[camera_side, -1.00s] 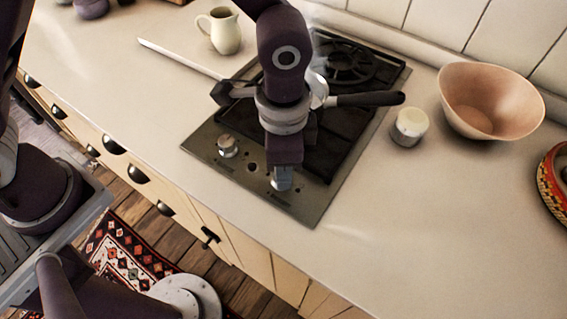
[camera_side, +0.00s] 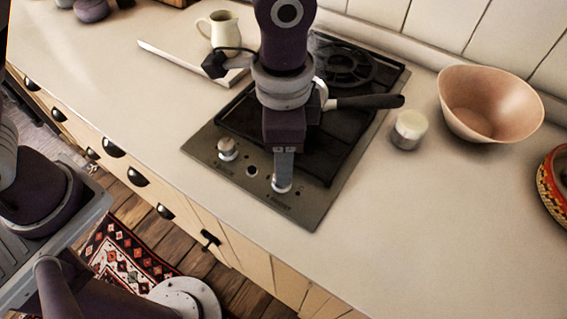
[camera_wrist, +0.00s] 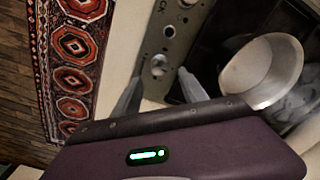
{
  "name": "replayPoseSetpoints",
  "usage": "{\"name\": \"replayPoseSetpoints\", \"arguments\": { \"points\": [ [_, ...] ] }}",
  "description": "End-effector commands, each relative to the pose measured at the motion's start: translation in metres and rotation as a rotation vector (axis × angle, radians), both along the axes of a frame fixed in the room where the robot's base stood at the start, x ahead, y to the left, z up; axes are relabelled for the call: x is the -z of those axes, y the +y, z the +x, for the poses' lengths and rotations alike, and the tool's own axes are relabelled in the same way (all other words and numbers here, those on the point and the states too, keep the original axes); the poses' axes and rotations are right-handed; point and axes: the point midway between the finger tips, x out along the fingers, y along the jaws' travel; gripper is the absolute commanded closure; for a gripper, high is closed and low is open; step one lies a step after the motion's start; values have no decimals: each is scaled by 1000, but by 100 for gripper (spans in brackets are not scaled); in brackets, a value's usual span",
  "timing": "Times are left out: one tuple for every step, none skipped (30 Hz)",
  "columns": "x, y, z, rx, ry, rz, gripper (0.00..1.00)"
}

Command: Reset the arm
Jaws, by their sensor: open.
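My gripper (camera_side: 283,180) hangs over the front of the black gas stove (camera_side: 318,208), above its control panel. In the wrist view my gripper (camera_wrist: 158,92) has its two fingers apart with nothing between them. A stove knob (camera_wrist: 158,65) shows just beyond the fingertips. In the side view the fingers overlap the right knob, and I cannot tell whether they touch it. The left knob (camera_side: 228,148) is clear of my gripper.
A pan with a black handle (camera_side: 365,101) sits on the stove, partly hidden by my arm; its bowl (camera_wrist: 262,72) shows in the wrist view. A white-topped jar (camera_side: 409,129), pink bowl (camera_side: 490,103) and cream jug (camera_side: 222,33) stand around the stove. The front right counter is clear.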

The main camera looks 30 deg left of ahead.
Motion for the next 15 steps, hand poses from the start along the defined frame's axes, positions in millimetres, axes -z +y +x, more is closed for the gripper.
{"name": "replayPoseSetpoints", "arguments": {
  "points": [
    [-9, 0, 1, -1, -4, -2, 50],
    [-12, 0, 1, 0, -4, -2, 50],
    [-17, 0, 1, 0, -3, -2, 50],
    [-19, 0, 1, 0, -2, -1, 50],
    [-21, 0, 1, 0, -1, -2, 50],
    [-22, 0, 1, 0, -1, -2, 50],
    [-22, 0, 0, 0, -1, -2, 50],
    [-22, 0, 0, 0, -1, -1, 50],
    [-22, 0, 0, 0, -1, -1, 50],
    [-22, 0, 0, 0, -1, -1, 50],
    [-22, 0, 0, 0, -1, -1, 50],
    [-22, 0, 0, 0, -1, -1, 50],
    [-22, 0, 0, -2, -1, -2, 50],
    [-24, 3, 1, -7, -5, -2, 50],
    [-31, 9, 2, -25, -16, -4, 50]
  ]
}}
